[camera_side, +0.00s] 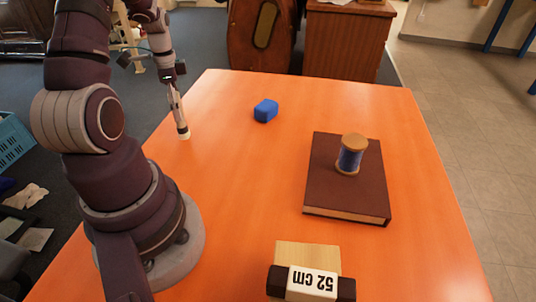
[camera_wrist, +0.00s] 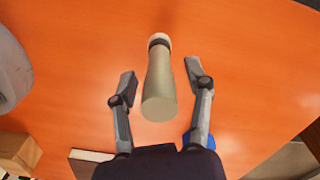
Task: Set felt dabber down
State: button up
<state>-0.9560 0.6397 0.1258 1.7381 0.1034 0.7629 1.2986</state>
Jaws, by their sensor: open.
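The felt dabber (camera_side: 178,112) is a slim, pale grey-beige rod with a dark band and a whitish felt end. In the side view it stands nearly upright, felt end down at the left part of the orange table. In the wrist view the dabber (camera_wrist: 158,85) lies between the two fingers of my gripper (camera_wrist: 160,75), with a gap visible on each side. My gripper is open and not clamped on it. In the side view my gripper (camera_side: 174,92) is around the dabber's upper part, its fingers small there. Whether the felt end touches the table is hard to tell.
A blue block (camera_side: 265,110) lies to the right of the dabber. A dark brown book (camera_side: 323,190) carries a spool of blue thread (camera_side: 349,160).

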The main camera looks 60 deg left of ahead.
notch_tip(320, 180, up, 10)
jog(key=shift+w+d+f, duration=0.1)
jog(key=w+d+r+n+t, duration=0.1)
jog(key=w+d+r+t, duration=0.15)
jog(key=d, duration=0.55)
jog(key=w+d+r+n+t, duration=0.1)
jog(key=w+d+r, duration=0.2)
jog(key=d, duration=0.5)
jog(key=s+d+n+t, duration=0.1)
jog(key=s+d+t, duration=0.1)
jog(key=d, duration=0.5)
jog(key=shift+s+d+f+n, duration=0.3)
jog(key=shift+s+d+f, duration=0.1)
jog(key=shift+s, duration=0.35)
